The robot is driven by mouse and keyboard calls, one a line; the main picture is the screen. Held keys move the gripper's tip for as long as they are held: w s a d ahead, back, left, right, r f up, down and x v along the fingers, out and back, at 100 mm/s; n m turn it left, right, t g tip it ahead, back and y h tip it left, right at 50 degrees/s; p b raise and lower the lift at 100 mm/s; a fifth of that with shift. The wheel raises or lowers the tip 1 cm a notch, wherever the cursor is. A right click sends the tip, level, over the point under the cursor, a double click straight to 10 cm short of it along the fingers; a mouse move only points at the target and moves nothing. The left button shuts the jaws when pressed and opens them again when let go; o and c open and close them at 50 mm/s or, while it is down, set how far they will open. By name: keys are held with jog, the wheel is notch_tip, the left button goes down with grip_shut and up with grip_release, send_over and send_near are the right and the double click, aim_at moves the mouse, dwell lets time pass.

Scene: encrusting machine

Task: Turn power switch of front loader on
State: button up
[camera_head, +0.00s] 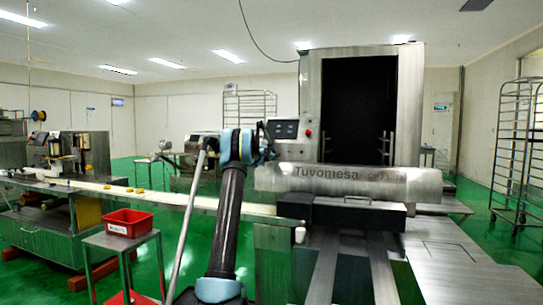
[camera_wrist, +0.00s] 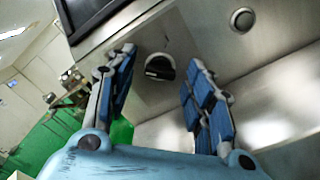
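The front loader is the metal machine marked "Tuvomesa" (camera_head: 350,180), with a tall dark opening. Its power switch (camera_wrist: 160,68) appears to be the black rotary knob in a pale ring, on a metal face in the wrist view. The knob's grip lies roughly crosswise in that picture. My gripper (camera_wrist: 160,62) is open, its blue-padded fingers apart on either side of the knob in the picture. I see no contact, and the remaining distance is hard to judge. In the head view, the switch is hidden and my arm's end is beside the control panel (camera_head: 283,129).
A round button (camera_wrist: 242,20) sits right of the knob. The dark panel edge (camera_wrist: 90,15) is close above the left finger. A red button (camera_head: 308,133) is beside the panel. A red bin (camera_head: 130,222) stands on a table at left; wire racks (camera_head: 516,150) stand at right.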

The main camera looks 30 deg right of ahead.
jog(key=c, duration=0.9)
jog(key=shift+m, duration=0.3)
jog(key=m, duration=1.3)
jog(key=shift+a+m, duration=0.1)
jog(key=shift+m, duration=2)
jog(key=shift+f+m, duration=0.1)
jog(key=shift+m, duration=0.2)
